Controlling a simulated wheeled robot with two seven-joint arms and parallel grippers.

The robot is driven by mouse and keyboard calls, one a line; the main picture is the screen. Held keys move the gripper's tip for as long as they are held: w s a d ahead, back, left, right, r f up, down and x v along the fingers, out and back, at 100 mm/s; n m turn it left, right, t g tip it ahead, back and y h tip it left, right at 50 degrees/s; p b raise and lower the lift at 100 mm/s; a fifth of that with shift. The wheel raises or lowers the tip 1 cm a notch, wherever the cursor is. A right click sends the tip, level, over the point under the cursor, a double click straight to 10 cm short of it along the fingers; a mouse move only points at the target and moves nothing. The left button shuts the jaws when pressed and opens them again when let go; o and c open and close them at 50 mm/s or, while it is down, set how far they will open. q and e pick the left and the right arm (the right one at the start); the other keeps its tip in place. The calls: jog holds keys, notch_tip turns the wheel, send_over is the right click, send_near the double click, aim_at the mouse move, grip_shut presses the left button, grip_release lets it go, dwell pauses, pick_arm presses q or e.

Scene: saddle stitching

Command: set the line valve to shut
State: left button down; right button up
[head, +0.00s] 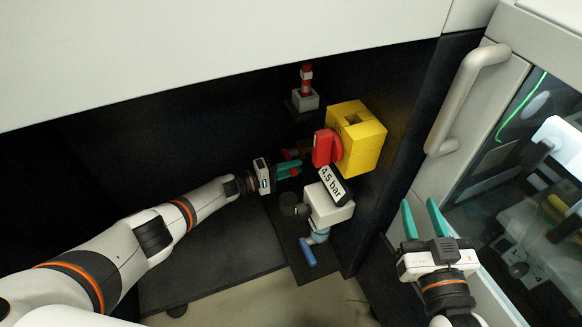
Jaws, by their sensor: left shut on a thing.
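The line valve appears to be the yellow block (357,137) with a red handle (326,147) on its left face, mounted on the dark back panel. My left gripper (296,164) reaches in from the left, with its teal fingers at the left side of the red handle. It is shut on what appears to be this handle; the exact contact is too small and dark to make out. My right gripper (426,219) is open and empty at the lower right, well apart from the valve, its fingers pointing up.
Below the valve hangs a pale unit (329,207) labelled 4.5 bar, with a blue lever (307,252) under it. A red-and-white fitting (305,87) stands above. A cabinet door with a grey handle (468,98) is at the right. A white panel overhangs the recess.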

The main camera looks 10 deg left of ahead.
pick_arm(q)
jog(key=shift+r, duration=0.1)
pick_arm(e)
jog(key=shift+d+f+g, duration=0.1)
jog(key=shift+f+g, duration=0.2)
jog(key=shift+f, duration=0.05)
pick_arm(q)
jog(key=c, duration=1.2)
grip_release()
jog(key=shift+a, duration=0.1)
jog(key=p+v, duration=0.3)
jog(key=v, duration=0.9)
pick_arm(e)
jog(key=s+d+f+g+h, duration=0.2)
jog(key=s+f+g, duration=0.4)
jog(key=f, duration=0.3)
jog(key=shift+d+f+g, duration=0.3)
jog(key=shift+d+g, duration=0.25)
jog(key=shift+g, duration=0.35)
